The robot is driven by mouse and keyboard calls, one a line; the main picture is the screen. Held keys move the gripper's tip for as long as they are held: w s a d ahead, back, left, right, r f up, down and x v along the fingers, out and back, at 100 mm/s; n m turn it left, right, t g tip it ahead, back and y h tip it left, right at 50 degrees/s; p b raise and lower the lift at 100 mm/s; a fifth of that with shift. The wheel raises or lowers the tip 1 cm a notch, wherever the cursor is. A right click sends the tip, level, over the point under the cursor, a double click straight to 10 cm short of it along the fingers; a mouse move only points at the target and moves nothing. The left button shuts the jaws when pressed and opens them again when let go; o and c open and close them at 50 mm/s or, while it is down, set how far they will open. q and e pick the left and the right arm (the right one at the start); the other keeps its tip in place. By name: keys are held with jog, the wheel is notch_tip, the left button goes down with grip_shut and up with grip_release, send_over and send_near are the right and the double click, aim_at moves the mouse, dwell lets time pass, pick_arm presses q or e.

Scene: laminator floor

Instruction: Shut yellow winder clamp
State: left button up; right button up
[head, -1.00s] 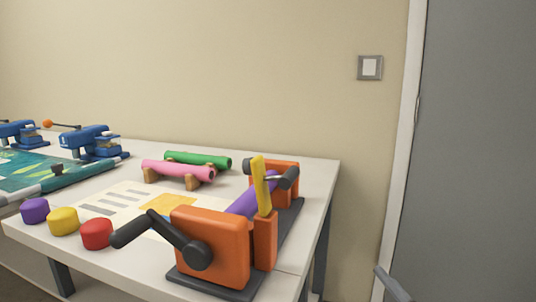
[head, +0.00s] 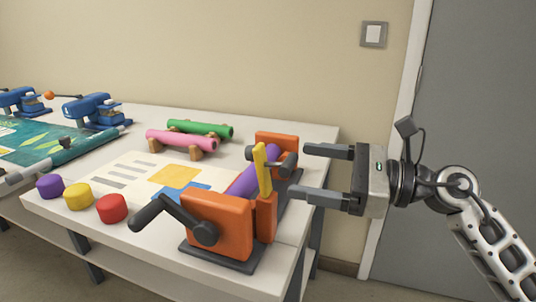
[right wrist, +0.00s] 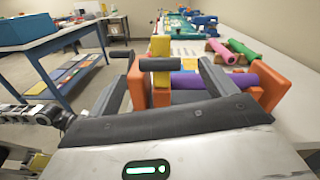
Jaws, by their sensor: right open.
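The orange winder (head: 222,222) stands on a dark base at the table's right end, with a purple roll (head: 243,180) between its end blocks. Its yellow clamp (head: 262,170) is a bar that stands nearly upright on an orange post, in front of the roll. My right gripper (head: 302,170) is open and empty, just right of the clamp, fingers pointing left at it. In the right wrist view the clamp (right wrist: 160,47) shows between the two fingers, with a dark crosswise bar in front of it. It appears apart from the fingers. My left gripper does not show.
A black crank (head: 160,212) sticks out from the winder's near block. Red (head: 112,208), yellow and purple knobs line the table's front edge. Pink (head: 180,140) and green rolls lie behind. A blue table (right wrist: 50,45) stands left in the right wrist view.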

aim_at(268, 162)
jog(key=p+x, duration=0.1)
jog(key=x, duration=0.5)
jog(key=shift+a, duration=0.15)
jog(key=shift+w+a, duration=0.2)
jog(key=shift+a, duration=0.4)
